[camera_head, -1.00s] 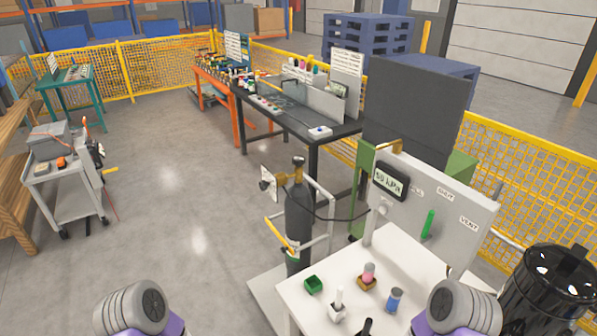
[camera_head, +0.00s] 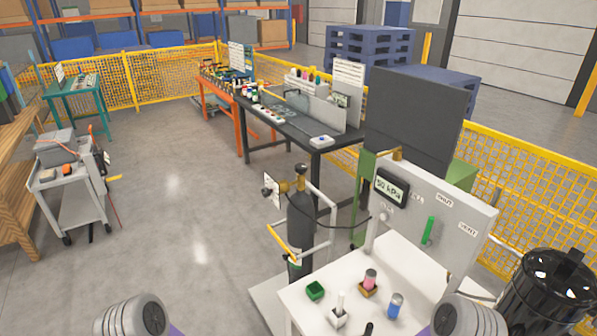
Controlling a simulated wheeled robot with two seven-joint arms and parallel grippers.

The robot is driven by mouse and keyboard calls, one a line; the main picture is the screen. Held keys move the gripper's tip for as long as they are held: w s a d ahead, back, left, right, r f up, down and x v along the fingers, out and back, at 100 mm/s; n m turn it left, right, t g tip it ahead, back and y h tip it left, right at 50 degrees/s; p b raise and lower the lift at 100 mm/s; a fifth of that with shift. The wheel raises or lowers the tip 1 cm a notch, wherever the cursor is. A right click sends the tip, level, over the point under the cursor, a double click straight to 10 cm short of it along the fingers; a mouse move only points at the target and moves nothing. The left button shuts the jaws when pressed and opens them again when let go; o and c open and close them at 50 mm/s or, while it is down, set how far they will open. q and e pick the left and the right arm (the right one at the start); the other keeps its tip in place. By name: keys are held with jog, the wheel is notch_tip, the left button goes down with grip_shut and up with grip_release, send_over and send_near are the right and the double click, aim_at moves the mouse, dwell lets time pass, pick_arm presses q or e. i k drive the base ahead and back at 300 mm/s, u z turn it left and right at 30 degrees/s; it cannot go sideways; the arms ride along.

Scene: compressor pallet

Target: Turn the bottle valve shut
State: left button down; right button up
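The dark gas bottle (camera_head: 300,228) stands upright in a grey tube frame left of the white bench. The bottle valve (camera_head: 301,172) is a dark knob on top of it, above brass fittings. I cannot tell whether the valve is open or shut. A black hose runs from the bottle's top toward the panel (camera_head: 438,225). The panel carries a digital gauge (camera_head: 390,188) that seems to read 50 kPa, and a green lever (camera_head: 428,230) near small labels. Only rounded grey links of my two arms show at the bottom edge; neither gripper is visible, and nothing of mine touches the bottle.
A yellow bar (camera_head: 283,243) crosses the bottle frame. A black drum (camera_head: 548,290) stands at right. A grey cart (camera_head: 75,190) is left, with open floor between.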

aim_at(300, 168)
jog(key=k, duration=1.15)
jog(key=u, duration=1.1)
jog(key=i, duration=1.15)
jog(key=u, duration=0.3)
jog(key=i, duration=1.3)
jog(key=z, duration=0.95)
